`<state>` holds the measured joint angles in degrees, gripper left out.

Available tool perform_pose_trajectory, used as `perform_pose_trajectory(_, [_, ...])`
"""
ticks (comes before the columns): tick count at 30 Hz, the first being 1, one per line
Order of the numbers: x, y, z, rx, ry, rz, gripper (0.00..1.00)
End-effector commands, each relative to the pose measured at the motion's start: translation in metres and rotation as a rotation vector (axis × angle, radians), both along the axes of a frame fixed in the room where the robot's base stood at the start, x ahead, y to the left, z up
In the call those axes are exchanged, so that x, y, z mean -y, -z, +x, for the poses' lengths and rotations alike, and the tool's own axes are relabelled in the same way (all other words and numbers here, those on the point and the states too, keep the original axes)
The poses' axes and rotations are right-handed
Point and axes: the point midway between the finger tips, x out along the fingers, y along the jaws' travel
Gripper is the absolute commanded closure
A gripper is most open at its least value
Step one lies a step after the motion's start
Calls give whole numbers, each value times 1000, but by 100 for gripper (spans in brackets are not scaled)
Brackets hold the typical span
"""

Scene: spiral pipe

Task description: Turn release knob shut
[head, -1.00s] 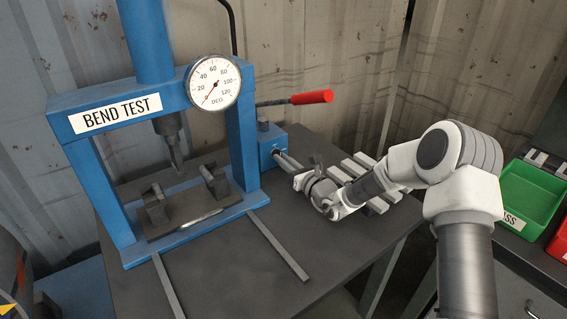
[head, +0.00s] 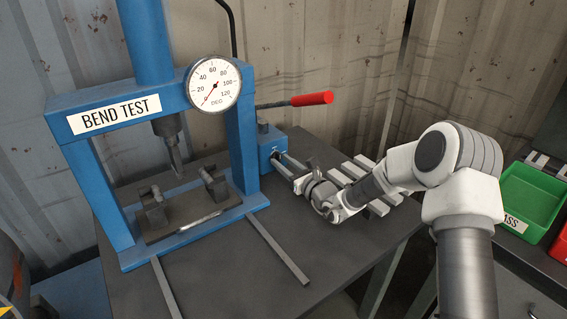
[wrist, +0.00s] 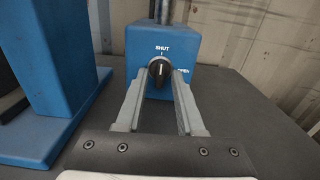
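The release knob (wrist: 159,70) is a black round knob with a pale pointer mark, on the front of a blue box (wrist: 188,42). In the wrist view its mark points close to straight up, toward the SHUT label; a second label, partly covered, is at the right. My gripper (wrist: 160,76) has one finger on each side of the knob, very close to it. I cannot tell whether both fingers press on it. In the head view my gripper (head: 290,174) reaches in front of the blue box (head: 268,145), and the knob is hidden or too small to make out.
The blue bend test press (head: 240,150) with its dial gauge (head: 213,84) stands left of the box. A red-handled lever (head: 312,98) sticks out above. Pale bars (head: 355,170) lie behind my wrist. A green bin (head: 530,195) stands far right.

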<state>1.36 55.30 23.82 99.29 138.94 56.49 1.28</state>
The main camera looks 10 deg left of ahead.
Motion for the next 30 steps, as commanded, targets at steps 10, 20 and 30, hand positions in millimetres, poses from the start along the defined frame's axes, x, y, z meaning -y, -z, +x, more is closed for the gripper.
perform_pose_trajectory(10, [1, -1, -1, 0, 0, 1, 56])
perform_pose_trajectory(20, [37, -1, -31, -4, 3, 1, 56])
perform_pose_trajectory(30, [97, -1, -85, -2, 3, 1, 56])
